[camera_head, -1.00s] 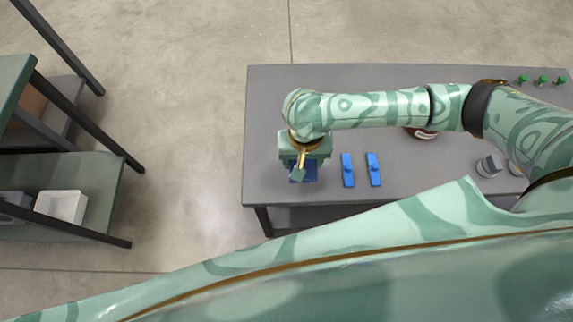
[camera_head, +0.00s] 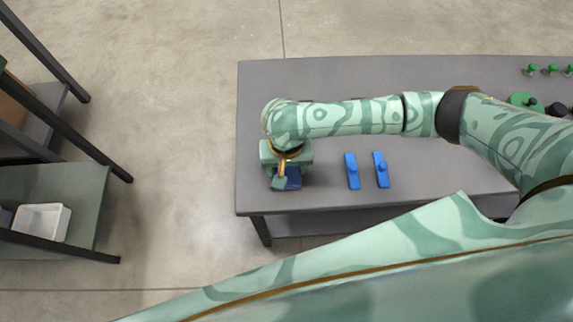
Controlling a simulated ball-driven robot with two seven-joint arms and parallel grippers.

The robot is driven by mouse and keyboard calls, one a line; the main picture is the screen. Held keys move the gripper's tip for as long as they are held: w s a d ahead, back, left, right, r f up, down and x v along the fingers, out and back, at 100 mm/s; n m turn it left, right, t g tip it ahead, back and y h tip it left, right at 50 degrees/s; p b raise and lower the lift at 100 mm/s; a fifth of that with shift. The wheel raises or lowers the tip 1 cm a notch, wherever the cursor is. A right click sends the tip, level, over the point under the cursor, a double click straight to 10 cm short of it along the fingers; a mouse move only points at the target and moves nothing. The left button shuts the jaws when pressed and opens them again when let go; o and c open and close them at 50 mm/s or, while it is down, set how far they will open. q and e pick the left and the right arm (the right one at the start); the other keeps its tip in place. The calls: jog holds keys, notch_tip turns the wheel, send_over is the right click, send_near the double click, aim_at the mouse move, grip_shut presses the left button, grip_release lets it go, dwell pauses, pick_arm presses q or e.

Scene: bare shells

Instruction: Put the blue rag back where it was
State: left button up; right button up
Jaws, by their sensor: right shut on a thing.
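The blue rag (camera_head: 292,182) shows as a small dark blue patch at the left end of the grey table (camera_head: 335,85). My right gripper (camera_head: 281,180) is over it and shut on it. The gripper and wrist cover much of the rag. I cannot tell whether the rag touches the tabletop. My left gripper is not in view.
Two bright blue bars, one (camera_head: 352,171) beside the other (camera_head: 381,169), lie right of my gripper. Green-topped pieces (camera_head: 551,69) and a green disc (camera_head: 521,99) are at the far right. A shelf with a white bin (camera_head: 42,221) stands left, across open floor.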

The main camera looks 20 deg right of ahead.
jog(key=o, duration=0.9)
jog(key=shift+c, duration=0.2)
pick_arm(q)
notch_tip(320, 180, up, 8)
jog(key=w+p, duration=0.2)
jog(key=p, duration=0.6)
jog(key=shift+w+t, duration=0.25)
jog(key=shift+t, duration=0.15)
pick_arm(e)
notch_tip(320, 180, up, 12)
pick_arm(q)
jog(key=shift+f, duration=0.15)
pick_arm(e)
jog(key=shift+r, duration=0.1)
